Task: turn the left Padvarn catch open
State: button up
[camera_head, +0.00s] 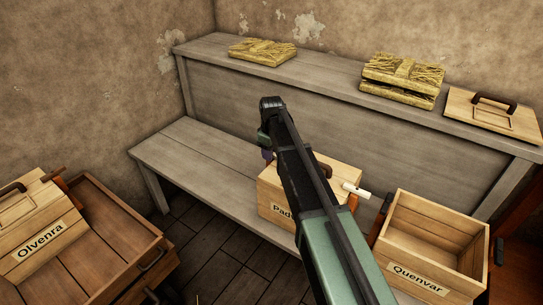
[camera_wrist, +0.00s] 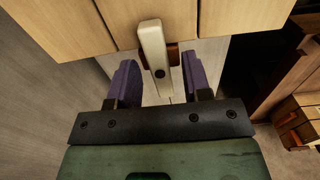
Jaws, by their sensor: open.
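The Padvarn crate (camera_head: 268,203) stands on the low bench shelf, its label partly hidden behind my arm. In the wrist view, its left catch (camera_wrist: 152,45) is a cream lever on a dark screw and a brown block. The lever's long end lies over the edge of the plank lid (camera_wrist: 90,28). My gripper (camera_wrist: 159,72) is open, with a purple finger on each side of the catch's lower end and visible gaps on both sides. In the head view, my gripper (camera_head: 267,152) is at the crate's left end, where the left catch is hidden.
The crate's right catch (camera_head: 356,191) sticks out to the right. The open Quenvar crate (camera_head: 417,275) stands right of it. The Olvenra crate (camera_head: 40,240) is at left. Straw bundles (camera_head: 403,78) and a loose lid (camera_head: 492,115) lie on the upper shelf.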

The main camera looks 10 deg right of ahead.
grip_shut()
jog(key=shift+m, duration=0.3)
jog(key=m, duration=1.2)
jog(key=shift+m, duration=0.3)
jog(key=m, duration=0.4)
jog(key=shift+m, duration=0.3)
